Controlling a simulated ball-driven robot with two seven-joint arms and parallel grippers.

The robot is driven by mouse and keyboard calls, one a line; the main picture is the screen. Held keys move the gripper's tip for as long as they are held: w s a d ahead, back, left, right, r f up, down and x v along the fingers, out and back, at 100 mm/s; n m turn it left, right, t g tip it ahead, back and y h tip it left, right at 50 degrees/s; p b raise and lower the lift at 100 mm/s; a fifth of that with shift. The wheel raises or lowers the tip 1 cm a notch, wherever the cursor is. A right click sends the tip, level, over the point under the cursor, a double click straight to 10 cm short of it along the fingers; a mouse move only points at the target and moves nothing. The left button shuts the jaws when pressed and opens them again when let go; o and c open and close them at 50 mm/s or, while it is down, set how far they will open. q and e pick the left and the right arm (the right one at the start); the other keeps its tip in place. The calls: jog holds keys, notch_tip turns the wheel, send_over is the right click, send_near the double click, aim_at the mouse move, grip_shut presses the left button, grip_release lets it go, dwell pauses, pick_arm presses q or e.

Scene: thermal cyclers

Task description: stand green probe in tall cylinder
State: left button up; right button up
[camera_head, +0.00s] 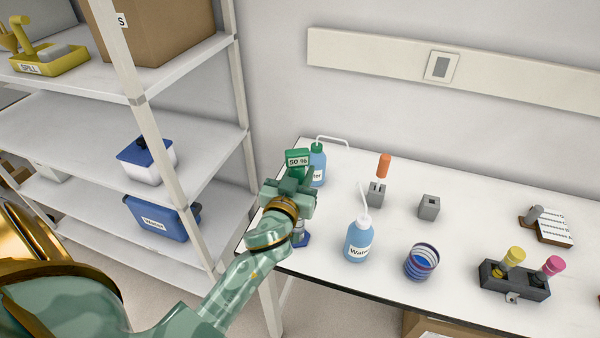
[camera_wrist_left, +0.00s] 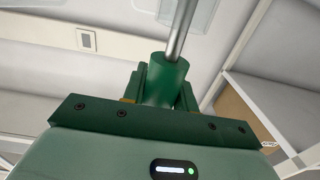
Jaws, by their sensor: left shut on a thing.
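My left gripper (camera_head: 291,182) is shut on the green probe (camera_head: 298,158), above the left end of the table. The probe's green head carries a "50 %" label. In the left wrist view its green cylindrical grip (camera_wrist_left: 166,80) sits between the fingers, and a thin metal rod (camera_wrist_left: 181,30) runs from it to the top picture edge. The rod's tip is out of view. A blue foot (camera_head: 303,240) shows on the table behind my left wrist; it may belong to the tall cylinder, which is otherwise hidden. My right gripper is not in view.
A blue wash bottle (camera_head: 319,165) stands close behind the gripper, another (camera_head: 358,240) to its right. Farther right are a ringed blue container (camera_head: 421,263), grey blocks (camera_head: 429,207) and a dark rack (camera_head: 514,280) with yellow and pink-topped items. A shelf unit (camera_head: 190,150) stands left.

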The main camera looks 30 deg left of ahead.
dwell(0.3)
pick_arm(q)
jog(key=o, duration=1.5)
jog(key=shift+c, duration=0.2)
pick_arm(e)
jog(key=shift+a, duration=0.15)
pick_arm(q)
jog(key=shift+f+b, duration=1.15)
jog(key=shift+f, duration=0.1)
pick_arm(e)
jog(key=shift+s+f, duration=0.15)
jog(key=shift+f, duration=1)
